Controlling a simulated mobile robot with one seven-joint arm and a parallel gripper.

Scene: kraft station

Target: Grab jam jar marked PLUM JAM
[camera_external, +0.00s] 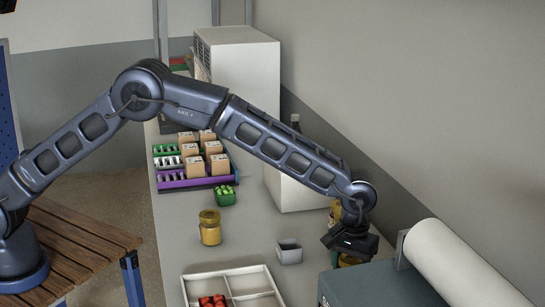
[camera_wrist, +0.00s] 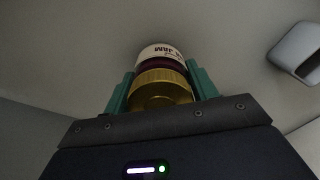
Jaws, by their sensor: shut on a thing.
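A jar (camera_wrist: 162,86) with a gold lid, dark red contents and a pale label sits between the green fingers of my gripper (camera_wrist: 160,72) in the wrist view. The label shows upside down and reads "JAM"; the word before it is not clear. My gripper is shut on this jar. In the external view my gripper (camera_external: 349,246) is at the right side of the counter, with a bit of gold showing under it. Whether the jar touches the counter cannot be told.
A yellow jar (camera_external: 210,228) stands mid-counter. Another gold-coloured jar (camera_external: 335,213) is partly hidden behind my wrist. A small grey bin (camera_external: 289,252), a white divided tray (camera_external: 232,272) and a grey box with a white roll (camera_external: 462,265) are nearby. The counter between yellow jar and bin is clear.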

